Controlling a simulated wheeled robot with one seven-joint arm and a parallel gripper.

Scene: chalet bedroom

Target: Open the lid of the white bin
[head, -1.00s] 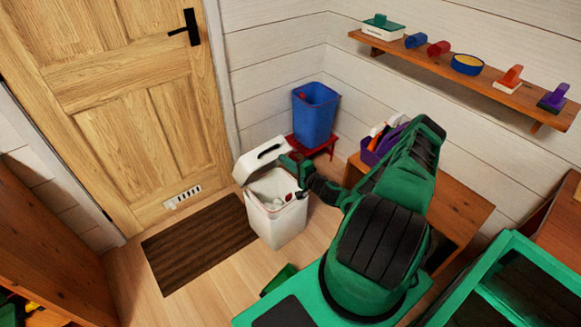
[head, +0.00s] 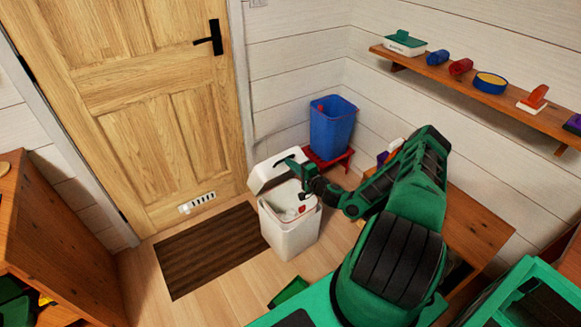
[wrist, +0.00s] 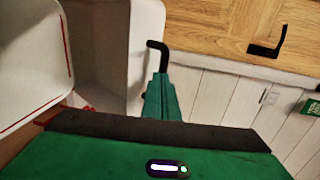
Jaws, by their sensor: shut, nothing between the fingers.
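The white bin (head: 288,240) stands on the floor beside the dark mat. Its white lid (head: 266,179) is raised and tilted up at the bin's back left, so the opening shows, with pale contents and a small red spot inside. My gripper (head: 294,164) is shut and empty, over the opening with its tip at the lid; contact is unclear. In the wrist view, the shut fingers (wrist: 158,75) end in a black hooked tip beside a white panel (wrist: 112,45) that appears to be the lid. A white surface with a red line fills the left.
A blue bin (head: 331,130) sits on a red stand (head: 335,163) behind. The wooden door (head: 150,130) and a dark mat (head: 208,250) are to the left. A wall shelf (head: 465,85) holds several small items. A wooden cabinet (head: 20,230) stands at the far left.

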